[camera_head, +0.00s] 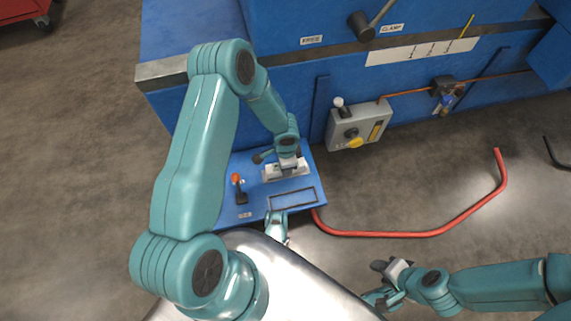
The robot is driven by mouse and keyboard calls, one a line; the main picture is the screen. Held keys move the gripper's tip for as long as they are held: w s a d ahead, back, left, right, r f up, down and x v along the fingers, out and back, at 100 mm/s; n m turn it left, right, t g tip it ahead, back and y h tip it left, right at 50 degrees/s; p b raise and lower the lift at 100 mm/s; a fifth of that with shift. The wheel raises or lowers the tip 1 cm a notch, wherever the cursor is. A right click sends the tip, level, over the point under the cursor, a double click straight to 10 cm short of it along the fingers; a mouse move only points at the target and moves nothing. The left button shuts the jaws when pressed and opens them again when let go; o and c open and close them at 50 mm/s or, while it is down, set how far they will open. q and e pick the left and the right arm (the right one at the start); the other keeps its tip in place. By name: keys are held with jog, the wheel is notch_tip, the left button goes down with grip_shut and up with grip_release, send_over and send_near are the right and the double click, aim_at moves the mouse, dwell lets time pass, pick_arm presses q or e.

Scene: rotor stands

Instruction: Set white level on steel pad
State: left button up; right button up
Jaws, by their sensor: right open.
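A pale white-grey piece (272,174) lies on the blue ledge, partly covered by my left gripper. I cannot tell whether it is the white level, the steel pad, or one on the other. My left gripper (287,166) points down right over it. Its fingers are too small and hidden to show whether they are open or shut, or whether they touch it. A dark rectangular outline (293,199) is on the ledge just in front. My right gripper (376,285) is open and empty over the floor at lower right, away from the ledge.
The blue ledge (228,213) carries an orange-topped lever (238,188) left of the pale piece. A grey control box (358,127) is on the blue wall to the right.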

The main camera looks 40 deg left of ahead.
pick_arm(q)
jog(key=shift+f, duration=0.4)
jog(key=o, duration=1.3)
jog(key=shift+c, duration=0.2)
